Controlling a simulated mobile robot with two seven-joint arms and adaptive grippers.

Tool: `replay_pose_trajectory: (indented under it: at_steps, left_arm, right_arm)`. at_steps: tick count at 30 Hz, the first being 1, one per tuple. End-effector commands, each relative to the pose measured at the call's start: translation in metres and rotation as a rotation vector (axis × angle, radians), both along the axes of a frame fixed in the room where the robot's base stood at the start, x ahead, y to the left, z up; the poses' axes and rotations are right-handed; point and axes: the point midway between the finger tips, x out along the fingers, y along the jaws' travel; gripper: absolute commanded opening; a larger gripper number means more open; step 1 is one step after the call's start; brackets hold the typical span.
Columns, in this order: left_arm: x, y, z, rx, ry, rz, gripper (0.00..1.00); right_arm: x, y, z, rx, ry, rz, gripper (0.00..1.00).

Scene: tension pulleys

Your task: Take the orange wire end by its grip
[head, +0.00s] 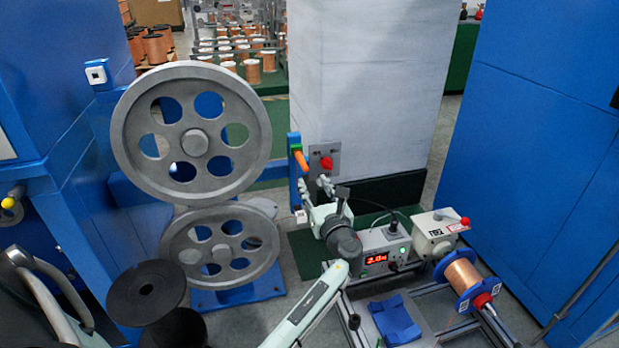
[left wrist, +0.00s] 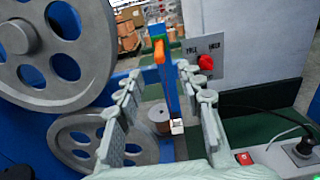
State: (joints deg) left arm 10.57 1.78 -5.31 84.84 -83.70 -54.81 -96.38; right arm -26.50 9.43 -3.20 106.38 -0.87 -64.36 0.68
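The orange wire end (head: 301,161) is a short orange grip at the top of a blue upright post (head: 293,180). In the left wrist view the orange grip (left wrist: 159,51) stands upright, beyond the fingertips and between them in the picture. My left gripper (head: 313,187) is just below and to the right of the orange grip in the head view. Its two pale fingers (left wrist: 160,75) are spread apart with nothing between them, so it is open. No contact with the grip shows. My right gripper is not in view.
Two grey pulley wheels (head: 197,141) stand left of the post. A panel with a red knob (head: 326,163) is close on the right, before a pale column (head: 360,90). A control box (head: 383,252) and copper spool (head: 462,277) are at lower right. A small white tag (left wrist: 177,126) is low on the post.

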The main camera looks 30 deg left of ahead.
Motion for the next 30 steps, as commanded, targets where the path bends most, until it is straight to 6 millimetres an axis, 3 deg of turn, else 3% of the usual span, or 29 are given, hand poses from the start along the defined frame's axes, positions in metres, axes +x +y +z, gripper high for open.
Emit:
replay_pose_trajectory:
  at_steps: [6,18,30]
  left_arm:
    - [0.006,0.007,-0.001,0.0,-0.001,0.001,0.38]
    - [0.034,0.041,-0.002,-0.001,-0.001,0.001,0.38]
    - [0.056,0.066,0.0,-0.001,-0.001,0.0,0.38]
  right_arm:
    - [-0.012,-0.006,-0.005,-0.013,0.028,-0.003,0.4]
    - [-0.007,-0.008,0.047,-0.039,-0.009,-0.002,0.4]
    - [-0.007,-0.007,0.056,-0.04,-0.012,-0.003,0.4]
